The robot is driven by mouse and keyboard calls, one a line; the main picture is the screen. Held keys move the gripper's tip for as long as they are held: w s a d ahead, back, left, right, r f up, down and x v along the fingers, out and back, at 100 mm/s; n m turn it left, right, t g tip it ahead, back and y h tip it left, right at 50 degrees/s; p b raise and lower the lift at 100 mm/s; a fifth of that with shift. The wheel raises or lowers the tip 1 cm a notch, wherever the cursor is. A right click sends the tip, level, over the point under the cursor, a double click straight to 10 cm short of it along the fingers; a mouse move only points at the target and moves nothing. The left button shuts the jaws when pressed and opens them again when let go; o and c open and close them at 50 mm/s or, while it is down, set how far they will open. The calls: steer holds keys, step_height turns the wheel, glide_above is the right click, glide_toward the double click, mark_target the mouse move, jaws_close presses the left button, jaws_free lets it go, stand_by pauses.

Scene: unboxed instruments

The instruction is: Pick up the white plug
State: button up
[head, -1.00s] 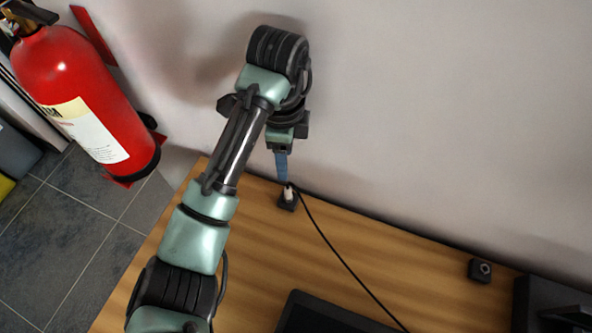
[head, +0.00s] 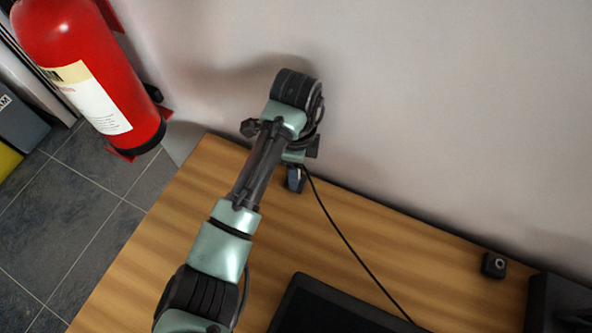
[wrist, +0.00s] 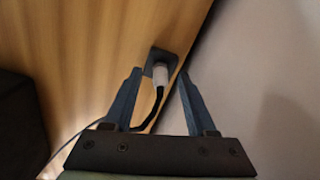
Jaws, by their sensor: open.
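The white plug (wrist: 160,74) stands in a small dark socket block (wrist: 158,57) on the wooden table, with a dark cable running from it. My gripper (wrist: 159,72) is open. In the wrist view its two blue fingers show on either side of the plug, with gaps between; I cannot tell their exact depth relative to it. In the head view my gripper (head: 294,178) is over the socket block near the table's wall edge, and the plug is mostly hidden behind it.
The black cable (head: 345,240) runs across the wooden table (head: 400,235). A dark flat device (head: 330,307) lies at the front, and another small black block (head: 494,265) sits at the right. The wall (head: 440,120) is close behind. A red fire extinguisher (head: 90,70) is at left.

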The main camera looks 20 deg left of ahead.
steer(key=shift+f, duration=0.3)
jaws_close()
steer(key=shift+r, duration=0.1)
